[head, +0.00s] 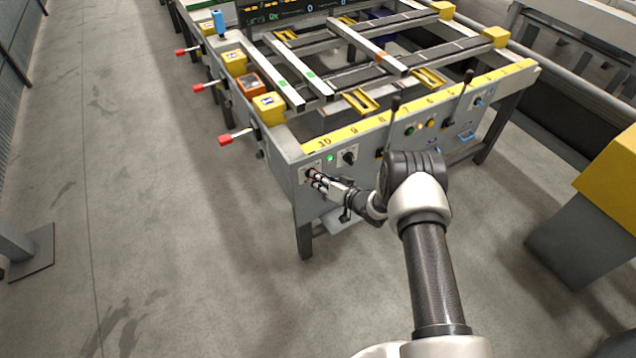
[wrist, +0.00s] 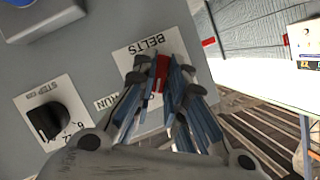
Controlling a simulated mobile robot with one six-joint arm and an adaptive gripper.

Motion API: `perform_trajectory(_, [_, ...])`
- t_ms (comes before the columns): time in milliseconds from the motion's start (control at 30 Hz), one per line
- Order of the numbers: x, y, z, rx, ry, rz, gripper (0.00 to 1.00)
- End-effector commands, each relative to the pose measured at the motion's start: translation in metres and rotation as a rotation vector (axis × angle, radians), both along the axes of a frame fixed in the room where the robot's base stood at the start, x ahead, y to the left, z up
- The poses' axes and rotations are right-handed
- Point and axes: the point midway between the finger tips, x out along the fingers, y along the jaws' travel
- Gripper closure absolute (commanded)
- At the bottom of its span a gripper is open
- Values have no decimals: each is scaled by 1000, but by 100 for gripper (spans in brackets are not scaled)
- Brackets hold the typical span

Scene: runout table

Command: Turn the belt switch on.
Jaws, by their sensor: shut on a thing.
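The belt switch (wrist: 161,70) shows in the wrist view as a small red part on a white plate marked BELTS, partly hidden by my fingers. My gripper (wrist: 163,88) is shut on it, one finger on each side. In the head view my gripper (head: 316,180) is against the left end of the grey front panel (head: 372,152), and the switch is mostly hidden there. I cannot tell the switch's position.
A black STEP knob (wrist: 45,118) is close beside my gripper, and a green lamp (head: 330,158) is lit above. Black levers (head: 394,103) stand further right. Red-tipped handles (head: 228,140) stick out from the table's left side.

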Motion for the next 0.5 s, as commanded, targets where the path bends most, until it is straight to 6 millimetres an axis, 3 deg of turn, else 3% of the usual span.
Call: perform_trajectory(500, [1,-1,-1,159,107,-1,100])
